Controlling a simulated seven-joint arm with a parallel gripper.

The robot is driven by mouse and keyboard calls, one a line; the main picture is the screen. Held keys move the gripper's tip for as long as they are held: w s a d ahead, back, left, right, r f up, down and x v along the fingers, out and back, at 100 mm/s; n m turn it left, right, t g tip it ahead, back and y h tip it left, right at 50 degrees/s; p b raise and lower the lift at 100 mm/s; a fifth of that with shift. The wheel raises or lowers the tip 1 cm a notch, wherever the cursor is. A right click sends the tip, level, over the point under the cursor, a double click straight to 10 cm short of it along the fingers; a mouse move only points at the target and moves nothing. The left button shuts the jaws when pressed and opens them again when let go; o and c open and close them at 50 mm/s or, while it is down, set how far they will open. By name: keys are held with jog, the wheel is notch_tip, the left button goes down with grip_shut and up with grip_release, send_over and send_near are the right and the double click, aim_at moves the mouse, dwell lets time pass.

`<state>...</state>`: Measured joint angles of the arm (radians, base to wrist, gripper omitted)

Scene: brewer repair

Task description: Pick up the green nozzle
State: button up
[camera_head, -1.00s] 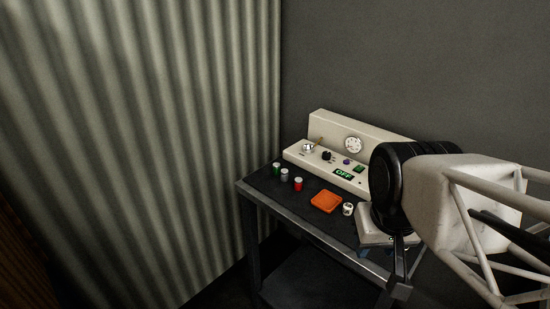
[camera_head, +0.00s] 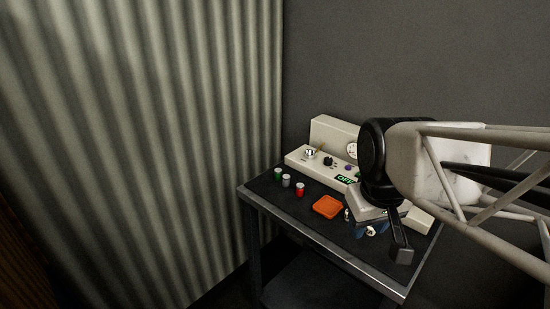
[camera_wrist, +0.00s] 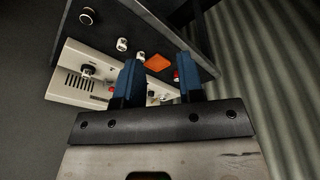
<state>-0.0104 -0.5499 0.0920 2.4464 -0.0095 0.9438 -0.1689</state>
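The green nozzle (camera_head: 278,173) stands upright at the left end of a row of small capped cylinders on the dark table, in the head view. A grey one (camera_head: 286,181) and a red one (camera_head: 300,189) stand beside it. I cannot make out the green nozzle in the wrist view. My gripper (camera_head: 361,222) is over the right part of the table, to the right of the orange tray and well apart from the green nozzle.
The orange tray (camera_head: 327,207) lies between the row of cylinders and my gripper. The cream brewer panel (camera_head: 335,132) with knobs and a gauge stands along the back. Small white parts (camera_wrist: 122,44) show in the wrist view. A corrugated wall (camera_head: 140,140) is at the left.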

jog(key=w+a+r+n, duration=0.15)
jog(key=w+n, duration=0.45)
jog(key=w, duration=0.7)
jog(key=n+g, duration=0.2)
jog(key=n, duration=1.3)
send_over(278, 170)
jog(key=f, duration=0.9)
jog(key=s+f, duration=0.1)
jog(key=f, duration=0.4)
jog(key=shift+d, duration=0.1)
jog(key=shift+w+a+f+n, duration=0.2)
jog(key=shift+w+f+n, duration=0.1)
jog(key=shift+w, duration=0.1)
jog(key=shift+f, duration=1.25)
